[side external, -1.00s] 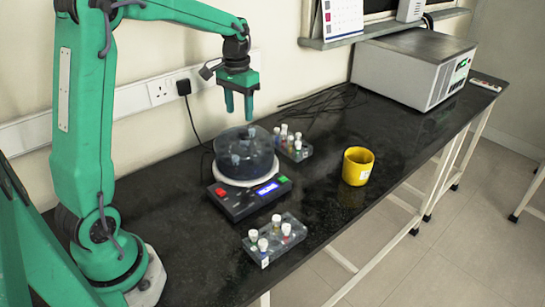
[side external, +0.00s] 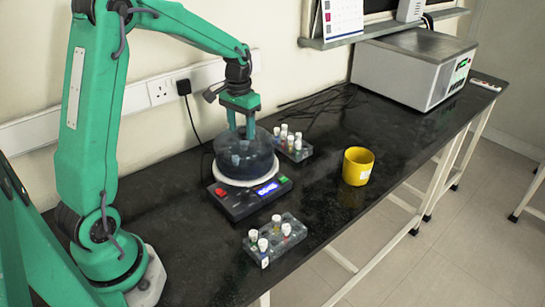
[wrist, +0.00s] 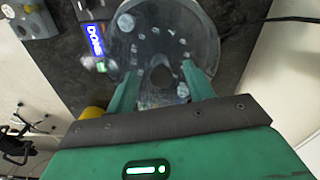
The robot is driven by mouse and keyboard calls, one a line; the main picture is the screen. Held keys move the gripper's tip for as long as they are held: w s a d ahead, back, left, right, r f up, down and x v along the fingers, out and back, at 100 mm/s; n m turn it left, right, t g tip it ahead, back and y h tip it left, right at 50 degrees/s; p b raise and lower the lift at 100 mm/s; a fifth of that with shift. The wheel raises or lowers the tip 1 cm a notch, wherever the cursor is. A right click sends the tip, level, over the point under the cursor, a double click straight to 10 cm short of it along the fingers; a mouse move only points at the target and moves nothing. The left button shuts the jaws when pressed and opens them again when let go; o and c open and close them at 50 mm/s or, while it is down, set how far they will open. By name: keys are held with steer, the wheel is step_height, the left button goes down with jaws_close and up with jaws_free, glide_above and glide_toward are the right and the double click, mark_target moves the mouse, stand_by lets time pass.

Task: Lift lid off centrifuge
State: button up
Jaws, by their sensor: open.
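The centrifuge (side external: 252,203) stands on the dark bench, with a lit blue display and a red button on its front. Its dark, see-through domed lid (side external: 248,163) is seated on the white rim. My gripper (side external: 241,134) is open and points down at the top of the lid. In the wrist view the lid (wrist: 150,40) lies under my gripper (wrist: 160,92), whose two fingers are spread over it, one on each side of a dark round spot near the middle. Whether the fingertips touch the lid is unclear.
A rack of capped tubes (side external: 275,240) stands in front of the centrifuge, and another rack (side external: 295,148) stands behind it to the right. A yellow cup (side external: 357,166) is further right. A large grey box-like device (side external: 415,68) is at the back. Bench between cup and front rack is clear.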

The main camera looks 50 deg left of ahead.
steer(key=shift+c, duration=0.2)
jaws_close()
steer(key=shift+r, duration=0.1)
step_height(320, 180, up, 10)
stand_by(0.9)
stand_by(0.4)
